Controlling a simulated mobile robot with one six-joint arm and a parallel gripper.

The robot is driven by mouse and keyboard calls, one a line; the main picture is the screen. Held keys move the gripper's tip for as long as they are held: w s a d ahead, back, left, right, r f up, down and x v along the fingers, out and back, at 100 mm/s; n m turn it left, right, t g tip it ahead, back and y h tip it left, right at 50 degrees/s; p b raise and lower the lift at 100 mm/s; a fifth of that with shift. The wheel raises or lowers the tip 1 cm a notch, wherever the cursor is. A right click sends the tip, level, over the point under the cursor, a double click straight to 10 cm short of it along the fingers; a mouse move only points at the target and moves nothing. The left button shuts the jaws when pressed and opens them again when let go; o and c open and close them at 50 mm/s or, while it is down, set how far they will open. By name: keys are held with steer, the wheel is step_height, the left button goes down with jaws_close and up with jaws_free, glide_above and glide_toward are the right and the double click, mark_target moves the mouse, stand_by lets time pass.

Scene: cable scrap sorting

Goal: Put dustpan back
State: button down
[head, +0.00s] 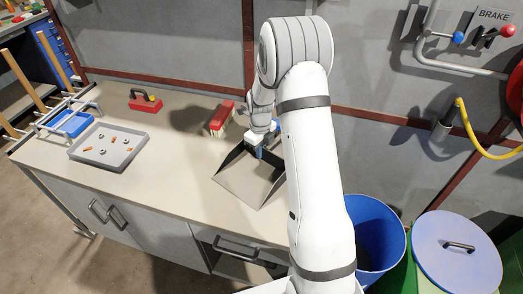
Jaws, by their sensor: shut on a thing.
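The dustpan (247,181), a dark-edged pan with a grey-beige floor, is at the right part of the workbench, its open side toward the front left. My gripper (259,152) is at the back of the dustpan and is shut on it. The grip point and handle are mostly hidden by my gripper and arm. My arm also covers the dustpan's right side. I cannot tell whether the pan touches the bench top.
A red block-like brush (221,119) lies just behind left of the dustpan. A blue bin (391,240) and blue-lidded green bin (457,262) stand right. The bench middle is clear.

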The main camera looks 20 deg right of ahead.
steer(key=shift+f, duration=0.1)
steer(key=c, duration=2.1)
jaws_free()
steer(key=o, duration=0.6)
step_height(320, 180, up, 8)
steer(key=shift+f+b, duration=0.15)
steer(key=shift+b, duration=0.25)
steer(key=shift+s+r, duration=0.15)
steer(key=shift+r, duration=0.15)
steer(key=s+a+r+n+t, duration=0.2)
steer(key=s+a+r+n, duration=0.2)
steer(key=s+r+n, duration=0.95)
steer(key=s+n, duration=0.5)
steer(key=s+a+n, duration=0.1)
steer(key=s+n, duration=0.8)
steer(key=n, duration=0.1)
steer(key=shift+s+a+r+n+t, duration=0.1)
steer(key=shift+s+a+n+t, duration=0.05)
steer(key=shift+s+n+t, duration=0.25)
